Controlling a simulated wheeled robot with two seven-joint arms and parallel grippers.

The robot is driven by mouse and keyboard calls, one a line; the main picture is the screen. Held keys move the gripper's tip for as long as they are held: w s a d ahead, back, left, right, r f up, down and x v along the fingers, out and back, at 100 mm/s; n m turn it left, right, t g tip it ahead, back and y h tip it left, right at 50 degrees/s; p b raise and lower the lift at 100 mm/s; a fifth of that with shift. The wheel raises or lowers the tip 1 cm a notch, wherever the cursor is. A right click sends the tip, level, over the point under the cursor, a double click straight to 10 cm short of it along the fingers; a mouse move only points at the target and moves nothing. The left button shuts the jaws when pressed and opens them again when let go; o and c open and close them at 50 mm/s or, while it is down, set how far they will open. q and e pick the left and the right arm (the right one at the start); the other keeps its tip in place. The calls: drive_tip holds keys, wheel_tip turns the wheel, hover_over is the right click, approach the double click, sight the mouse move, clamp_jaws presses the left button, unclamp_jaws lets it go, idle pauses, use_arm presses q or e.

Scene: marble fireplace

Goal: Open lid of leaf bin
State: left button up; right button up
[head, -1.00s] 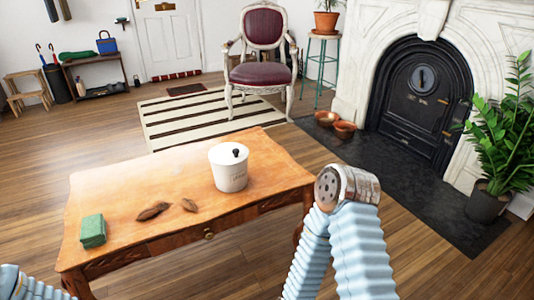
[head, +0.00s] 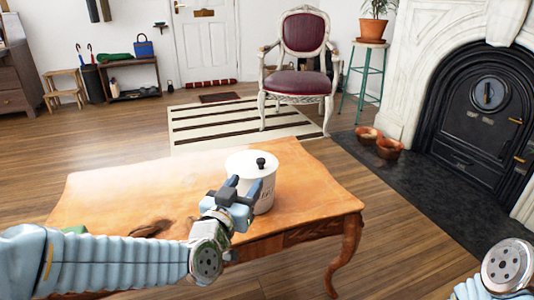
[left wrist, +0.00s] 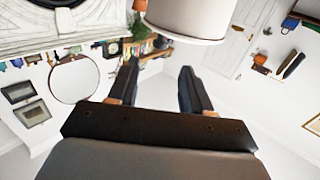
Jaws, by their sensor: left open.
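The leaf bin (head: 268,194) is a white round canister with dark lettering, upright on the wooden table (head: 318,195). Its white lid (head: 240,162) is on, with a black knob (head: 261,163) on top. My left gripper (head: 238,187) is open and empty at the near left side of the bin, below lid height, and covers part of its front. In the left wrist view, the two dark fingers (left wrist: 158,78) are apart with nothing between them, and the bin (left wrist: 188,18) shows at the top edge. My right gripper is out of view.
Brown leaves (head: 148,229) lie on the table, partly hidden by my left arm. A green block (head: 75,230) is mostly hidden behind that arm. A red chair (head: 305,85), a fireplace (head: 470,100) and copper bowls (head: 388,148) stand beyond. The table's right end is clear.

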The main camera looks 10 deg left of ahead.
sight(259, 164)
use_arm(q)
drive_tip(key=w, duration=0.3)
drive_tip(key=w+b, duration=0.1)
drive_tip(key=w, duration=0.7)
drive_tip(key=shift+d, duration=0.4)
drive_tip(key=shift+c, duration=0.3)
clamp_jaws()
